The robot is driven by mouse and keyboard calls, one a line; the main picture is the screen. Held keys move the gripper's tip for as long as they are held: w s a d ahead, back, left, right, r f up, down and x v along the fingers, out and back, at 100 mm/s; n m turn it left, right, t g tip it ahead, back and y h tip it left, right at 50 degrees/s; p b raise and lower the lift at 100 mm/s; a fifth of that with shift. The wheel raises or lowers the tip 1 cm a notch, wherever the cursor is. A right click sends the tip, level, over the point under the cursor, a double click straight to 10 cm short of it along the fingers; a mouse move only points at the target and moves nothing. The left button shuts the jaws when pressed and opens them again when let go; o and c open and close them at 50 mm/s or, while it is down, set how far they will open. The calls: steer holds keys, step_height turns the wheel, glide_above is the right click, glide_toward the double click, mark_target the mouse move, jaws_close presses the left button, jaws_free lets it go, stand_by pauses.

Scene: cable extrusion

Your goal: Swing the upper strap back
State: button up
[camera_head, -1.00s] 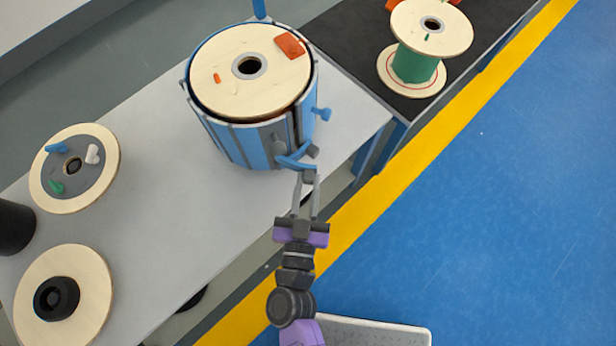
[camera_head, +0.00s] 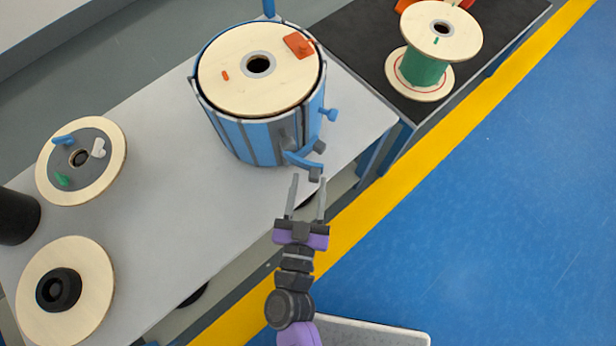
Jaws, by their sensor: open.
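A blue, slatted drum (camera_head: 250,142) stands on the grey table with a wooden spool (camera_head: 230,72) inside it. A short blue strap (camera_head: 300,160) with grey end blocks sticks out low on the drum's near right side. A blue knob-like part (camera_head: 329,114) sticks out higher on the right side; I cannot tell which of the two is the upper strap. My gripper (camera_head: 307,188) is open and empty, its fingers pointing at the blue strap's grey end from just below it in the picture. The fingertips look close to that end, but I cannot tell whether they touch it.
Two wooden spool flanges (camera_head: 113,160) (camera_head: 92,320) lie at the table's left, near a black cylinder (camera_head: 17,216). A green spool (camera_head: 423,68) stands on a black bench at upper right. The blue floor on the right is clear.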

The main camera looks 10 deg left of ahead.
steer(key=s, duration=0.7)
steer(key=shift+s, duration=0.25)
steer(key=shift+d, duration=0.1)
